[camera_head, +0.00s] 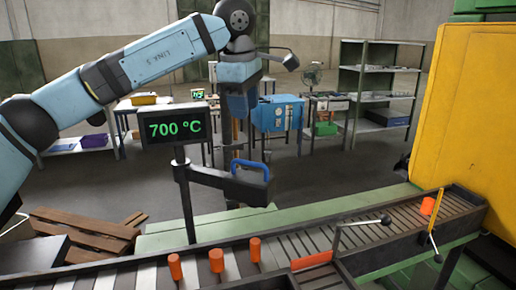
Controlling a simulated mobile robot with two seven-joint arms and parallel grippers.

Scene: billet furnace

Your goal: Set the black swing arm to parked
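A black swing arm (222,182) reaches to the right from a dark post, below the 700 °C display (163,127). It has a blue loop handle (265,169) near its outer end. My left gripper (238,116) points down above and slightly left of the handle, seemingly apart from it. Its fingers are dark and small against the background, so their opening is unclear. My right gripper is not in view.
A roller conveyor (200,247) runs across the front with several orange billets (216,260). A yellow furnace body (460,110) stands at right. Wooden pallets (80,232) lie at left. Worktables, a blue box (277,115) and shelves (380,95) stand behind.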

